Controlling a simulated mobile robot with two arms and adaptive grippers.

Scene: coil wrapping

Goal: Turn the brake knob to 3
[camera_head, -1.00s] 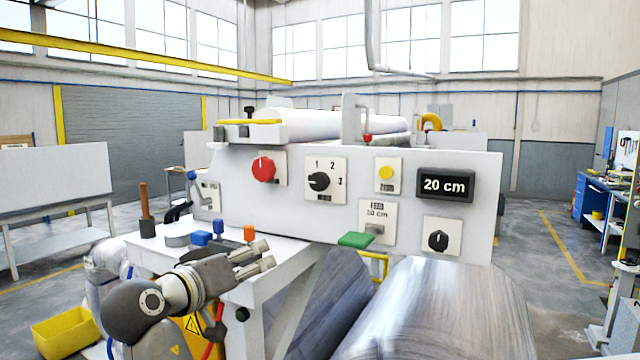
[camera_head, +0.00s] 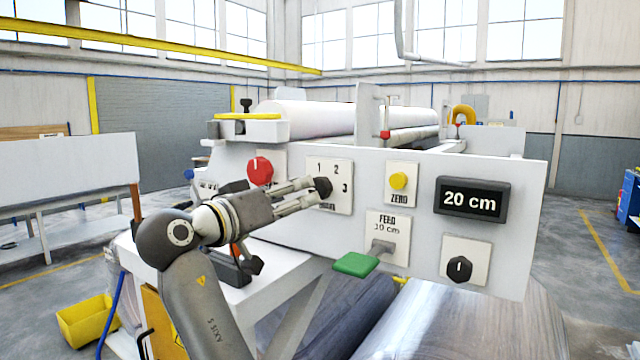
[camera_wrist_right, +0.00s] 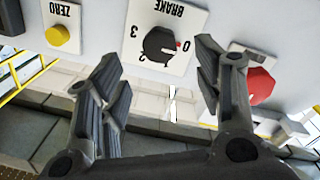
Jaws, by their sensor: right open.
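The brake knob (camera_head: 323,187) is a black knob on a white plate marked 1, 2 and 3 on the machine's front panel. In the right wrist view the plate appears upside down with the word BRAKE. There the knob (camera_wrist_right: 160,43) has a red-tipped pointer aimed at 0. My right gripper (camera_head: 309,190) is open, with its fingertips close to the knob and partly covering its plate. In the wrist view the open fingers (camera_wrist_right: 160,58) lie to either side of the knob; whether they touch it cannot be told. My left gripper is not in view.
A red button (camera_head: 260,170) sits just left of the brake plate, close to my right gripper. A yellow ZERO button (camera_head: 398,181), a 20 cm display (camera_head: 472,201), a FEED switch (camera_head: 382,247) and another black knob (camera_head: 459,269) are to the right. A green paddle (camera_head: 356,264) sticks out below.

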